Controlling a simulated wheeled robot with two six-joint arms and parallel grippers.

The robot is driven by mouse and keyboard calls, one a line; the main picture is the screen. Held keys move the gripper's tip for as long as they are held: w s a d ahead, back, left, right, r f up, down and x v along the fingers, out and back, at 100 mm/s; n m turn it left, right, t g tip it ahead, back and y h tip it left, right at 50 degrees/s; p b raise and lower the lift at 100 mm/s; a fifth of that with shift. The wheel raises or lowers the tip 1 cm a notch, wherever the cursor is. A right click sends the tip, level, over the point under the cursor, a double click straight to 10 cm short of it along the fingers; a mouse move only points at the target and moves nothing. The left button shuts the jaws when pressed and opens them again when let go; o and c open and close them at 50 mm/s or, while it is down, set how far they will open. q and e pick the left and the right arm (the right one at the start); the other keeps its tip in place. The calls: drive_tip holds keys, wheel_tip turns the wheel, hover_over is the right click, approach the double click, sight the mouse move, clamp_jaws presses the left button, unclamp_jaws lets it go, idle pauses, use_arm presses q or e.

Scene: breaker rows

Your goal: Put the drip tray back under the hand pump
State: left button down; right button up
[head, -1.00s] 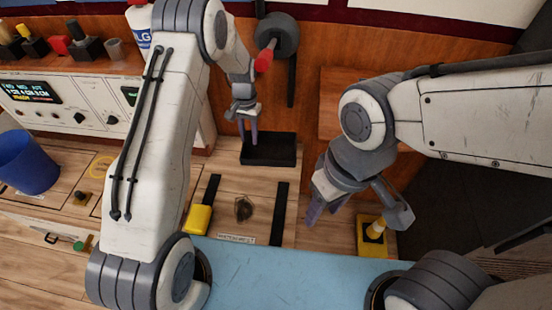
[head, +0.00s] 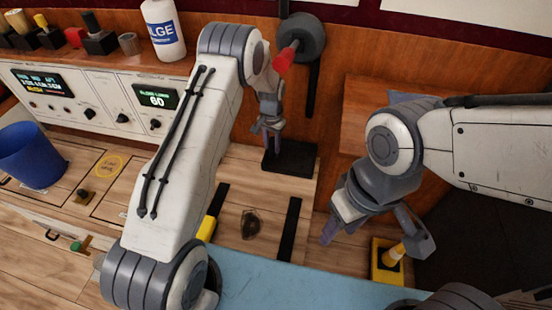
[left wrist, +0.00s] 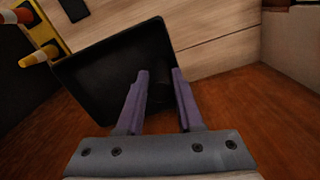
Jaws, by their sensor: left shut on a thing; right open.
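The black, shallow drip tray (head: 302,160) is by the wooden wall, below the hand pump (head: 302,38), a grey round body with a red handle. My left gripper (head: 270,135) is shut on the tray's edge. In the left wrist view, the tray (left wrist: 95,80) is tilted in the picture, and its wall runs between my left fingers (left wrist: 160,75), one inside and one outside. I cannot tell whether the tray touches the surface beneath. My right gripper (head: 375,240) is open and empty, near a yellow block with a post (head: 388,260).
A white bottle (head: 163,30) stands on the shelf above the control panel (head: 90,100). A blue bin (head: 30,155) is at the left. Black strips (head: 289,230) and a dark brown patch (head: 250,223) lie on the wooden floor. A light blue surface (head: 290,285) is in front.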

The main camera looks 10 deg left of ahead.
sight(272, 155)
use_arm(q)
wheel_tip(272, 155, down, 5)
drive_tip(key=shift+f, duration=0.15)
drive_tip(key=shift+f+b, duration=0.15)
drive_tip(key=shift+b, duration=0.2)
drive_tip(key=c, duration=0.5)
unclamp_jaws()
drive_tip(key=shift+c, duration=0.2)
